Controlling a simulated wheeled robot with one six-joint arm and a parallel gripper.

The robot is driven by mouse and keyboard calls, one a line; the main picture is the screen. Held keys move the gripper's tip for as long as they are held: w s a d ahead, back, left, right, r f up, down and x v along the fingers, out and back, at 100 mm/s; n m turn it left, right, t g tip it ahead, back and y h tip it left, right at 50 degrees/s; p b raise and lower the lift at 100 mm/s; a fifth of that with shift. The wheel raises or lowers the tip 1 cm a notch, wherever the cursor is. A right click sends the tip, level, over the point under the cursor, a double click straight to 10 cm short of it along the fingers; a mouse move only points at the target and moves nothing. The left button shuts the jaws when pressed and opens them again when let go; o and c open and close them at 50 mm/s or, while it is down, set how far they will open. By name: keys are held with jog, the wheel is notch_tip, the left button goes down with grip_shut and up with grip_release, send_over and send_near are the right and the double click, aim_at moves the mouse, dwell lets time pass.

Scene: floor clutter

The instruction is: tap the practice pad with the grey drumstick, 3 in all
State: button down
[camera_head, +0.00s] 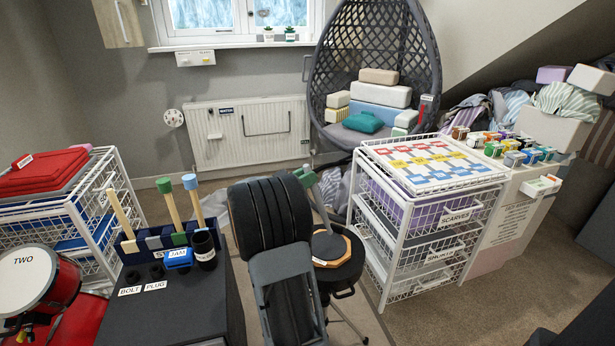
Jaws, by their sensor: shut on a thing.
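The practice pad (328,246) is a dark round disc on a tan base, on a black round stand right of my arm. A slim grey stick, which looks like the grey drumstick (320,208), slants down toward the pad from behind my arm. Whether its lower end touches the pad or hangs just above it, I cannot tell. My gripper (305,176) is mostly hidden behind my own dark arm link; it is shut on the stick. A greenish piece shows at the stick's upper end.
A dark stand at left holds a rack (165,238) with several upright sticks, a blue JAM block (179,259) and a black cup (204,248). A red drum (40,285) stands far left. A white wire drawer unit (408,262) stands close right of the pad.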

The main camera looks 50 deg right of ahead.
notch_tip(320, 180, down, 4)
jog(key=shift+f+b, duration=0.1)
jog(key=shift+b, duration=1.05)
notch_tip(320, 180, up, 5)
jog(key=p, duration=0.4)
jog(key=shift+f, duration=0.25)
